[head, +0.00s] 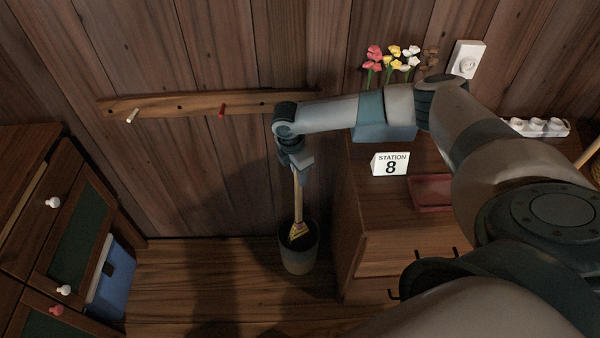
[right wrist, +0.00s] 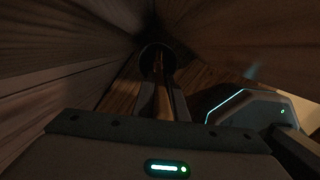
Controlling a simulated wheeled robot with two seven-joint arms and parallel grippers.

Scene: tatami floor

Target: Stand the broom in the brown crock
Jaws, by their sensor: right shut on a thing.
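The broom has a light wooden handle (head: 298,195) and a yellowish head (head: 299,230) with a dark reddish band. It hangs nearly upright, head down. The crock (head: 298,262) is a round, dark grey-brown pot on the floor by the wall. The broom head shows within the outline of the crock's mouth; I cannot tell how deep it reaches. My right gripper (head: 298,165) is shut on the handle, above the crock. In the right wrist view the handle (right wrist: 162,98) runs away toward the dark round crock mouth (right wrist: 150,52). My left gripper is not in view.
A wooden cabinet (head: 360,225) stands close right of the crock, bearing a station 8 sign (head: 390,164), red tray (head: 431,192) and flowers (head: 392,58). A peg rail (head: 180,105) is on the wall.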

